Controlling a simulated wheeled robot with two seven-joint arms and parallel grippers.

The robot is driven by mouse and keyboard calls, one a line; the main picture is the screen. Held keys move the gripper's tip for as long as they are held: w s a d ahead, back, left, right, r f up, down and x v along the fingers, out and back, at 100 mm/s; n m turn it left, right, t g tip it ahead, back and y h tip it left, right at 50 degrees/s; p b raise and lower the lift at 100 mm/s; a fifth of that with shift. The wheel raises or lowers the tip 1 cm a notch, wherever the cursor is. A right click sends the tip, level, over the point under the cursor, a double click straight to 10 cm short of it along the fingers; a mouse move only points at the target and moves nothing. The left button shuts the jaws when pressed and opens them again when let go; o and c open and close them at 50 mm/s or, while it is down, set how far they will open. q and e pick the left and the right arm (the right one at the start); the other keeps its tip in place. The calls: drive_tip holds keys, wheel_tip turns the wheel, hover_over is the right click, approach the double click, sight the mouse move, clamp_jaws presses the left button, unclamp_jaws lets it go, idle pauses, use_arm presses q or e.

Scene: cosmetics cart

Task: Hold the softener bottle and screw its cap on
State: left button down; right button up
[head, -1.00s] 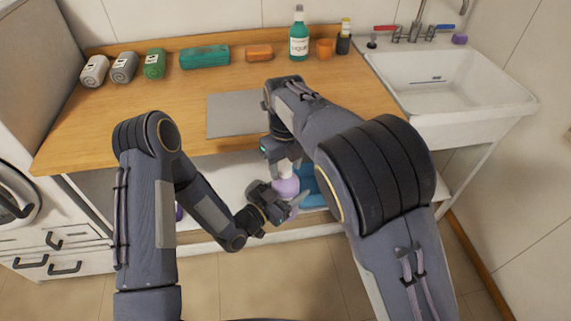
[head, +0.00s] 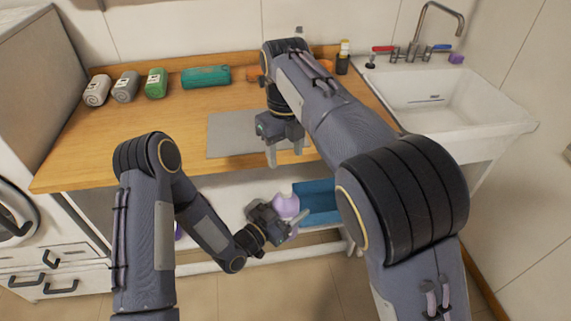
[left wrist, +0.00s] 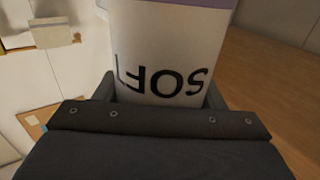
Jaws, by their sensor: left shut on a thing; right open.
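The softener bottle (head: 285,203) is lavender and stands roughly upright in front of the counter's lower shelf. My left gripper (head: 284,218) is shut on its body from the left. In the left wrist view the bottle (left wrist: 165,40) fills the space between the fingers, with its white label and dark letters upside down. A small pale piece tops the bottle; whether it is the cap or the bare neck is too small to tell. My right gripper (head: 285,156) is open and empty above the bottle, clear of it, fingers pointing down in front of the counter edge.
A grey mat (head: 232,134) lies on the wooden counter (head: 170,120). Rolled towels, a teal pack (head: 206,76) and a dark bottle (head: 343,58) stand along the back. A blue bin (head: 317,200) is on the shelf right of the bottle. The sink (head: 440,98) is at right.

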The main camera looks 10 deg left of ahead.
drive_tip(key=shift+r, duration=0.4)
drive_tip(key=s+d+r+n+y, duration=0.1)
drive_tip(key=s+d+n+y, duration=0.3)
drive_tip(key=d, duration=0.6)
drive_tip(key=s+d+r+n+y, duration=0.1)
drive_tip(key=s+d+n, duration=0.2)
drive_tip(key=d+n, duration=0.5)
drive_tip(key=s+d+f+n+t, duration=0.3)
drive_tip(key=s+d+n, duration=0.1)
drive_tip(key=s+n, duration=0.3)
drive_tip(key=s+d+f+n+t+h, duration=0.1)
drive_tip(key=s+d+f+n+t, duration=0.1)
drive_tip(key=s+d+f+n, duration=0.2)
drive_tip(key=shift+s+f+n+t, duration=0.35)
drive_tip(key=shift+s+n, duration=1.25)
drive_tip(key=shift+s, duration=2.45)
drive_tip(key=shift+d, duration=0.1)
